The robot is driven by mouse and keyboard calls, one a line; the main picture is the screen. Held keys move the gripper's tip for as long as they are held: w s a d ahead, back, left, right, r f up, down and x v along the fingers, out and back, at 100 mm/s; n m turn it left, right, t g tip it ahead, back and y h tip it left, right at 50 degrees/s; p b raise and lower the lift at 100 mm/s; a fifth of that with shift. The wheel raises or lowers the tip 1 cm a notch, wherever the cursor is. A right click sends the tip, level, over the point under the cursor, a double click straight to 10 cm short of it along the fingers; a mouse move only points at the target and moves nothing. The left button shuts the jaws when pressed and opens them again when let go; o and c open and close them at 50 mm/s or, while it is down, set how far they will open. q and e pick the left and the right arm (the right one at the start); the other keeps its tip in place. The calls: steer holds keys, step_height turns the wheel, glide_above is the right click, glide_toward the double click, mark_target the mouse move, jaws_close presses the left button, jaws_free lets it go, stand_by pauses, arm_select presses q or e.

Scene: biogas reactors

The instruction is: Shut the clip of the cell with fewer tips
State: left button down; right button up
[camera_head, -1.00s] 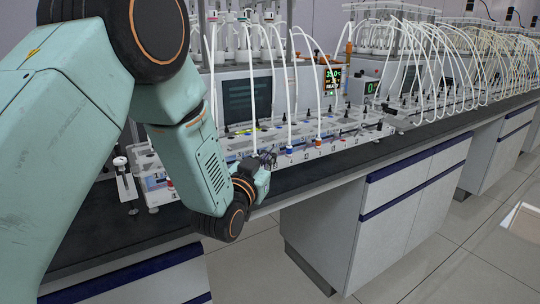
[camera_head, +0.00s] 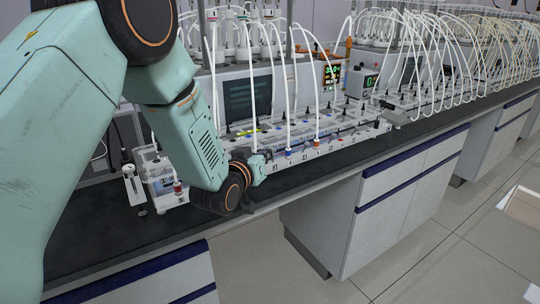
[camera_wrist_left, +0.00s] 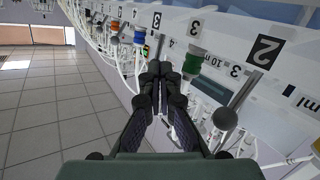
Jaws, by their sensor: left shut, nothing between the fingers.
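The row of cells (camera_head: 330,140) runs along the front of the bench as a pale numbered rail with coloured caps and white tubes. My left gripper (camera_head: 268,155) is at the front edge of this row; the forearm hides cells behind it. In the left wrist view my left gripper (camera_wrist_left: 160,70) is shut and empty, its fingertips close beside the rail. A green-ringed fitting (camera_wrist_left: 191,66) is just right of the fingertips, and a grey round knob (camera_wrist_left: 224,119) is nearer. Contact cannot be told. I cannot make out the clips or tips. My right gripper is not in view.
A small separate unit with a red cap (camera_head: 178,187) stands on the dark bench left of my forearm. Monitors (camera_head: 248,98) and many looping tubes (camera_head: 430,65) stand behind the row. The tiled floor (camera_wrist_left: 55,110) in front of the bench is free.

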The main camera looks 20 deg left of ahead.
arm_select(q)
steer(key=shift+w+a+r+n+g+p, duration=0.3)
steer(key=shift+n+g+p, duration=0.3)
steer(key=shift+p, duration=0.55)
steer(key=shift+w+a+f+n+g+h+p, duration=0.1)
steer(key=shift+a+n+g+h+p, duration=0.15)
steer(key=shift+n+p, duration=0.2)
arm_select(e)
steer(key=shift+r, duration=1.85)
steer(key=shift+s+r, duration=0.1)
